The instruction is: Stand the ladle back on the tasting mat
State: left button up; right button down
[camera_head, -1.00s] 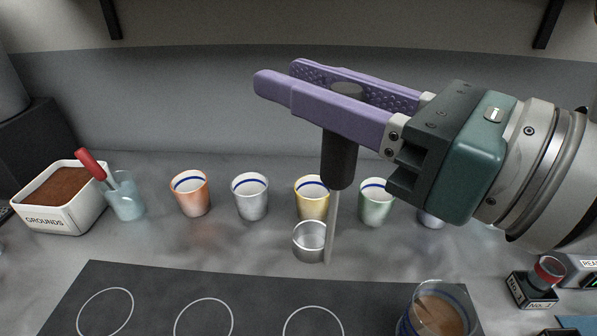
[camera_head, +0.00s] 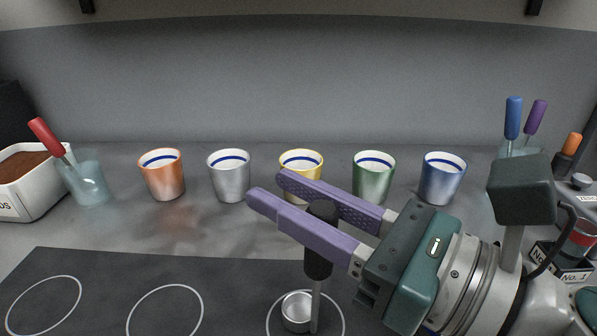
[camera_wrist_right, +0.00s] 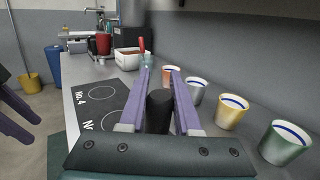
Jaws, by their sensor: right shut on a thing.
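The ladle has a black handle (camera_head: 319,240), a thin metal shaft and a small steel bowl (camera_head: 297,311). My right gripper (camera_head: 268,190) is shut on the upper handle, which also shows between its purple fingers in the right wrist view (camera_wrist_right: 159,108). The ladle hangs upright, its bowl in front of a white ring on the dark tasting mat (camera_head: 100,272). I cannot tell whether the bowl touches the mat. Purple fingers of my left gripper (camera_wrist_right: 14,118) show at the left edge of the right wrist view; their opening is unclear.
A row of cups stands behind the mat: orange (camera_head: 162,176), grey (camera_head: 229,177), yellow (camera_head: 301,165), green (camera_head: 373,180) and blue (camera_head: 441,180). A glass (camera_head: 88,182) with a red-handled tool stands beside the grounds bin (camera_head: 35,195). Two mat rings at left are empty.

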jog(key=shift+f, duration=0.3)
jog(key=c, duration=0.6)
grip_release()
jog(key=shift+r, duration=0.1)
